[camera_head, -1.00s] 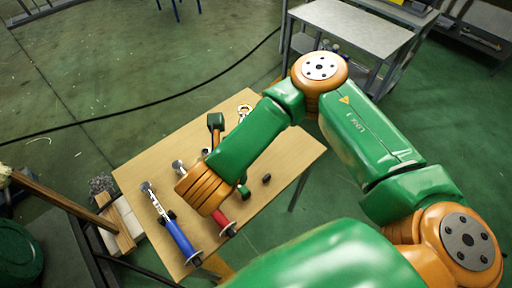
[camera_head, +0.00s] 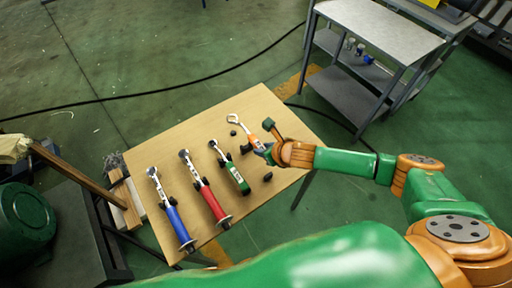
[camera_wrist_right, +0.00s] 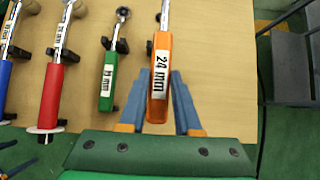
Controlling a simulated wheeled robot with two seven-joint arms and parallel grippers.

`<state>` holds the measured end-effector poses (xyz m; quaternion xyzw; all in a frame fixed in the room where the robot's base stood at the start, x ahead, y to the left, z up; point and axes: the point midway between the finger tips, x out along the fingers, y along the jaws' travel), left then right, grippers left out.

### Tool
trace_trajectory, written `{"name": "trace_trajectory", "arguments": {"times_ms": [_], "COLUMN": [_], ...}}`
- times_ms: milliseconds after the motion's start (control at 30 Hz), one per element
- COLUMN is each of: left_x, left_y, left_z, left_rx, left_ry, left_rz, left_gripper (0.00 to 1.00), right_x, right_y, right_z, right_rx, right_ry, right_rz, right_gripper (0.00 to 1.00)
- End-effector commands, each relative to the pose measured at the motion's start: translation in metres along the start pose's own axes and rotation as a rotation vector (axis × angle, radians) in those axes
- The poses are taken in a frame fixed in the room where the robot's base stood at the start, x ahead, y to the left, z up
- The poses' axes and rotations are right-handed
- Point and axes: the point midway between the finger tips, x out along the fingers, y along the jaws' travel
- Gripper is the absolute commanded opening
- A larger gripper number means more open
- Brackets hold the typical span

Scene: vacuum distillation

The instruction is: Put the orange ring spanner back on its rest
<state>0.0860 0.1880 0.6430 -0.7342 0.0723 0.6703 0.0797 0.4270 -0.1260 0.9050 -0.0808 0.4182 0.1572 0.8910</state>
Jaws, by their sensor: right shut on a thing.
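The orange ring spanner (camera_head: 254,141) is at the right of the row, its steel ring end (camera_head: 234,119) pointing to the far side of the table. In the right wrist view its orange handle (camera_wrist_right: 160,62) carries a "24 mm" label. My right gripper (camera_head: 266,151) is shut on the handle; its blue-grey fingers (camera_wrist_right: 162,88) flank it in the wrist view. A black rest block (camera_wrist_right: 150,47) shows beside the spanner's left edge. I cannot tell whether the spanner touches its rest. My left gripper is not in view.
Green (camera_head: 236,176), red (camera_head: 212,203) and blue (camera_head: 178,226) spanners lie left of the orange one on the wooden table (camera_head: 180,140). Small dark knobs (camera_head: 268,177) sit nearby. A grey trolley (camera_head: 385,25) stands beyond the table's far right.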

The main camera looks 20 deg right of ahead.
Motion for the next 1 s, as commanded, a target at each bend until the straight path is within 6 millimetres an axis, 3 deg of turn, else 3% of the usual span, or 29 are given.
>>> {"name": "trace_trajectory", "arguments": {"times_ms": [300,733,1000], "left_x": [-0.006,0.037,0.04], "left_y": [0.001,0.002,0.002], "left_z": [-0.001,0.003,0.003], "left_rx": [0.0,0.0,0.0], "left_ry": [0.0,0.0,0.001], "left_rz": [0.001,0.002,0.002], "left_gripper": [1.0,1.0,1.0], "right_x": [-0.003,0.041,0.046], "right_y": [0.001,0.003,0.003], "right_z": [0.003,-0.033,-0.037], "right_rx": [-0.001,0.0,0.001], "right_ry": [-0.015,-0.016,-0.016], "right_rz": [0.001,0.002,0.002], "right_gripper": [0.0,0.0,0.0]}}
